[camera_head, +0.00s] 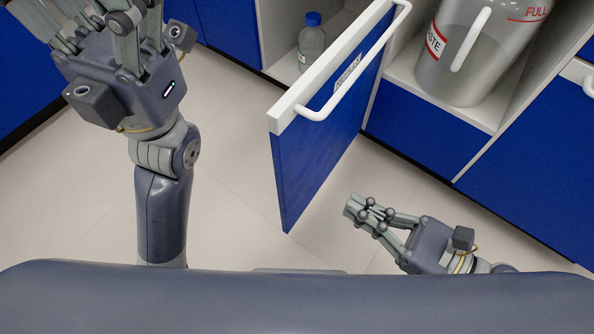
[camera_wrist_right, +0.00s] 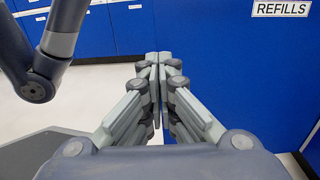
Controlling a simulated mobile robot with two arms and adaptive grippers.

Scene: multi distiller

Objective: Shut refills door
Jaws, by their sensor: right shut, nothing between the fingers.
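The refills door (camera_head: 318,140) is a blue panel with a white top edge and a white bar handle, swung open out of the cabinet front. Its label is hard to read in the head view; in the right wrist view a blue panel (camera_wrist_right: 240,75) with a REFILLS label fills the right side. My right gripper (camera_head: 352,206) is shut and empty, low over the floor to the right of the door and apart from it. It also shows in the right wrist view (camera_wrist_right: 158,62). My left gripper (camera_head: 105,15) is at the upper left, its fingertips cut off by the frame edge.
A clear bottle with a blue cap (camera_head: 311,42) stands in the open compartment behind the door. A large grey waste container (camera_head: 462,70) stands in the compartment to the right. Blue cabinet fronts (camera_head: 425,130) line the back and right. Tiled floor (camera_head: 235,190) is clear left of the door.

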